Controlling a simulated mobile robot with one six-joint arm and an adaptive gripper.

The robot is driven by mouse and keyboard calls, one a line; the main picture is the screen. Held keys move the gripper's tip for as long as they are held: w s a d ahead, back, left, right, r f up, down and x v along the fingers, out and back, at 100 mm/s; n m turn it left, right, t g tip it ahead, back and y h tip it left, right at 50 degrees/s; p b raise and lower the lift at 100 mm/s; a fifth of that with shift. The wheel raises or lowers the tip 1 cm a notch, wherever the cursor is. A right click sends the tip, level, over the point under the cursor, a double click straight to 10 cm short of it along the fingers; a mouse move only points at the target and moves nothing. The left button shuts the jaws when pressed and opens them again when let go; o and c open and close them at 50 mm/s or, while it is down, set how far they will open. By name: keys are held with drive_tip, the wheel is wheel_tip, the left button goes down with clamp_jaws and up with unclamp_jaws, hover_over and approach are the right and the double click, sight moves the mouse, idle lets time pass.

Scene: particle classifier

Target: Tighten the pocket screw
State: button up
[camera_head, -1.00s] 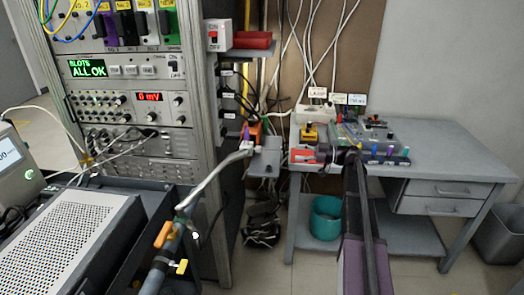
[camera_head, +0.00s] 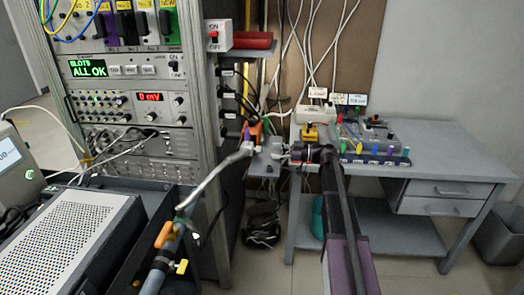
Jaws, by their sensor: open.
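My gripper (camera_head: 290,156) is open at the end of my dark arm, pointing left, in front of the left end of the bench. Its fingers are small and partly lost against the clutter. Just left of it is a small grey box (camera_head: 265,164) beside the instrument rack, with an orange part (camera_head: 255,131) above it. I cannot tell whether the fingers touch the box. I cannot make out the pocket screw; it is too small or hidden.
The bench (camera_head: 450,165) holds a white box (camera_head: 315,115), a yellow-black device (camera_head: 310,133) and a dark holder (camera_head: 375,158) with several coloured handles. The instrument rack (camera_head: 208,175) stands left. A grey hose (camera_head: 215,180) rises in front. My arm partly hides a teal bin (camera_head: 317,222).

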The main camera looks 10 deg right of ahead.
sight(262, 156)
drive_tip(key=shift+x, duration=2.6)
clamp_jaws()
